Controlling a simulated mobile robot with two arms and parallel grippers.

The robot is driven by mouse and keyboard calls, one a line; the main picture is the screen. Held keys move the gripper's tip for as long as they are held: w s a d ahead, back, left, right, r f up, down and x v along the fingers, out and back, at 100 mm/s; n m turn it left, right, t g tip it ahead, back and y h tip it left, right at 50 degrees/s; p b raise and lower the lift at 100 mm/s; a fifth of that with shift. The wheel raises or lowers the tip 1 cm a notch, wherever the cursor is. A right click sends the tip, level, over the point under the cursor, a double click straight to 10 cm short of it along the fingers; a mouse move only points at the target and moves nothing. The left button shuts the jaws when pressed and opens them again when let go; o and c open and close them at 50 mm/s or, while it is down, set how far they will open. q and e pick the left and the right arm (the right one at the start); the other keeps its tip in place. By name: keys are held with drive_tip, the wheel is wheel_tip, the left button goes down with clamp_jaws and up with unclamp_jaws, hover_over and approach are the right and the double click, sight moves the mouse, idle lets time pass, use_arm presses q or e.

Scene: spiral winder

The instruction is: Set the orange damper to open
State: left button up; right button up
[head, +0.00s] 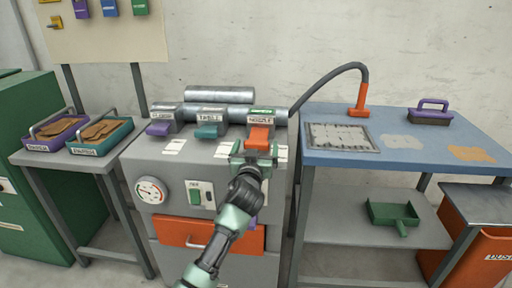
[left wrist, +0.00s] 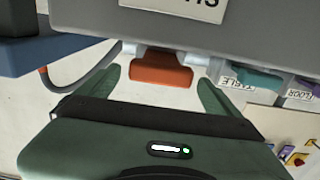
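The orange damper (head: 259,136) is the rightmost of three dampers on top of the grey machine, at the pipe block that seems to be labelled NOZZLE. Its orange handle also shows in the left wrist view (left wrist: 160,68), between my fingers. My left gripper (head: 256,152) is at the front of this handle. It is open, with a finger on each side and a visible gap to the handle. The small white labels beside the handle are too small to read. My right gripper is not in view.
The teal damper (head: 208,131) and the purple damper (head: 159,129) sit to the left on the same machine. A grey hose (head: 335,72) runs right to an orange nozzle (head: 360,99) on the blue-topped table (head: 420,160). Trays stand on a side table at left.

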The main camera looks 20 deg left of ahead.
use_arm(q)
drive_tip(key=shift+s, duration=0.35)
drive_tip(key=v, duration=0.7)
drive_tip(key=shift+p, duration=0.3)
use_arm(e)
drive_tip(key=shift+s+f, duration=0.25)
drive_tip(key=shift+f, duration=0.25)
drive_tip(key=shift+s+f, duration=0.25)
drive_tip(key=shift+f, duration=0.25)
use_arm(q)
drive_tip(key=shift+d, duration=0.1)
